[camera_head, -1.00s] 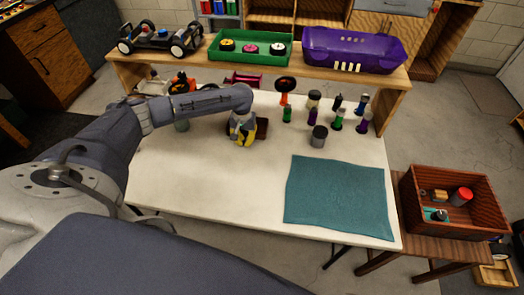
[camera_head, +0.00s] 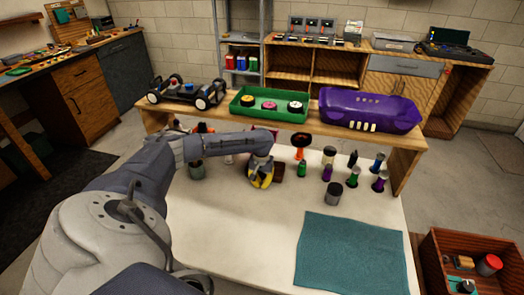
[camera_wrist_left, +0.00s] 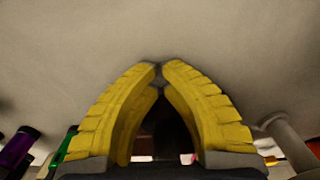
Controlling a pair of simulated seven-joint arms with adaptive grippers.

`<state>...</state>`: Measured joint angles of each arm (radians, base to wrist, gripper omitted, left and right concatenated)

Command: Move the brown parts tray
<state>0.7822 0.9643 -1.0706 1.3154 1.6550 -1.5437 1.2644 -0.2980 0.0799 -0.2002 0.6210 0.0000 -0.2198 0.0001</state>
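A small dark brown block-like thing, likely the brown parts tray (camera_head: 278,173), sits on the white table in the head view. It is partly hidden by my left gripper (camera_head: 262,184), which points down just in front and left of it. In the wrist view the yellow fingers of my left gripper (camera_wrist_left: 161,66) come together at their tips, with nothing visible held. A dark brown shape (camera_wrist_left: 171,128) shows beyond and between the fingers. I cannot tell whether the gripper touches it. My right gripper is not in view.
Several small bottles (camera_head: 352,177) and a grey can (camera_head: 333,194) stand right of the gripper. A teal mat (camera_head: 350,255) lies front right. A wooden shelf at the back bears a car (camera_head: 187,92), green tray (camera_head: 238,110) and purple shell (camera_head: 370,108). A brown crate (camera_head: 432,262) stands right.

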